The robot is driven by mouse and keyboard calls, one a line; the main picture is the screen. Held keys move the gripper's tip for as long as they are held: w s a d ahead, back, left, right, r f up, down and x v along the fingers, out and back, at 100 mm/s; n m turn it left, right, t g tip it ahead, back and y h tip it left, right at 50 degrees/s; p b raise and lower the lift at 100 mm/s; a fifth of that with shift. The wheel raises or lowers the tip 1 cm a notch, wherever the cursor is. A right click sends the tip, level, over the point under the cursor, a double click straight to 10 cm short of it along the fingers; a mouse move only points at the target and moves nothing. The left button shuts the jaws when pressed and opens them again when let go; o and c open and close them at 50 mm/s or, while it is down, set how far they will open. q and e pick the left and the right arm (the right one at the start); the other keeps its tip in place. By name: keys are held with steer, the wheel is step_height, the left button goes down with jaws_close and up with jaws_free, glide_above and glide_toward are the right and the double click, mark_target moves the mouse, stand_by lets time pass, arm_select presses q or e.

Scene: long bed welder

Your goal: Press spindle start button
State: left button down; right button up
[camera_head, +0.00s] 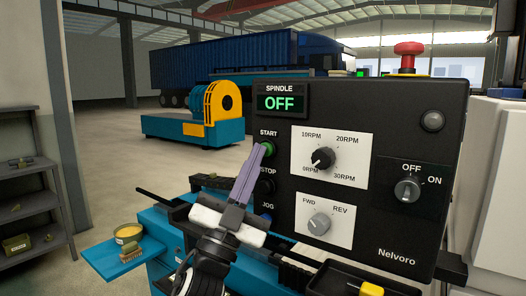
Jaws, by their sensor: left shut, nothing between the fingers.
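The spindle start button (267,148) is a green button under the START label, on the left side of a black control panel (400,130). The display (280,103) above it reads SPINDLE OFF. My left gripper (259,147) is shut and empty, its tips right at the lower left of the green button. I cannot tell whether they touch it. The gripper's fingers partly cover the STOP button (267,187) area below. My right gripper is not in view.
The panel also carries an RPM knob (322,158), a FWD/REV knob (319,223), an OFF/ON switch (407,190) and a red emergency knob (408,50) on top. A blue side tray (100,262) holds a yellow tin (128,233) and a brush (131,252).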

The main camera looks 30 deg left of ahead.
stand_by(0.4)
arm_select(q)
steer(key=shift+s+a, duration=0.1)
steer(key=shift+s, duration=0.75)
steer(key=shift+s, duration=0.1)
steer(key=shift+s+a+p, duration=0.2)
steer(key=shift+s+p, duration=0.35)
steer(key=shift+s, duration=1.85)
